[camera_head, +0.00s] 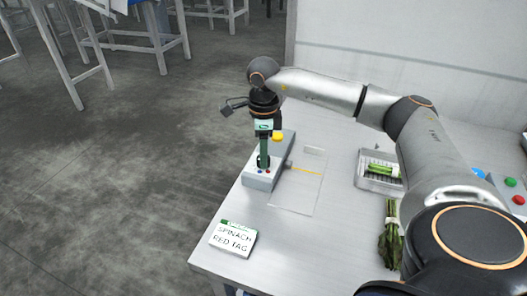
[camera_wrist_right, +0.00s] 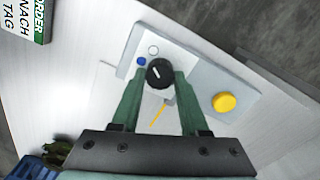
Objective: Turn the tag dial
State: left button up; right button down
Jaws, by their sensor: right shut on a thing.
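The tag dial (camera_wrist_right: 159,73) is a black round knob with a white line, on a grey box with a pale face (camera_head: 262,180). My right gripper (camera_head: 264,158) points down over the near end of the box. In the right wrist view its green fingers (camera_wrist_right: 160,80) are shut on the dial, one on each side. A blue dot (camera_wrist_right: 141,62) and a whitish dot (camera_wrist_right: 153,50) show beside the dial; other marks may be hidden by the fingers. A yellow button (camera_wrist_right: 224,102) is at the box's other end. An order card (camera_head: 234,240) reads spinach, red tag. My left gripper is not in view.
A bunch of greens (camera_head: 390,240) lies on the metal table (camera_head: 315,235) beside my right arm. A tray (camera_head: 372,184) with greens stands farther back. A thin plate (camera_head: 300,190) with a yellow strip lies right of the box. The table's left edge is close to the box.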

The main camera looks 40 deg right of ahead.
jog(key=n, duration=0.3)
jog(key=shift+n, duration=0.4)
jog(key=n+p, duration=0.1)
jog(key=n, duration=0.3)
jog(key=shift+n, duration=0.3)
jog(key=n, duration=0.3)
jog(key=shift+n, duration=2.2)
jog(key=shift+c, duration=2.1)
grip_release()
jog(key=shift+r, duration=0.15)
notch_tip(320, 180, up, 12)
jog(key=shift+r, duration=0.15)
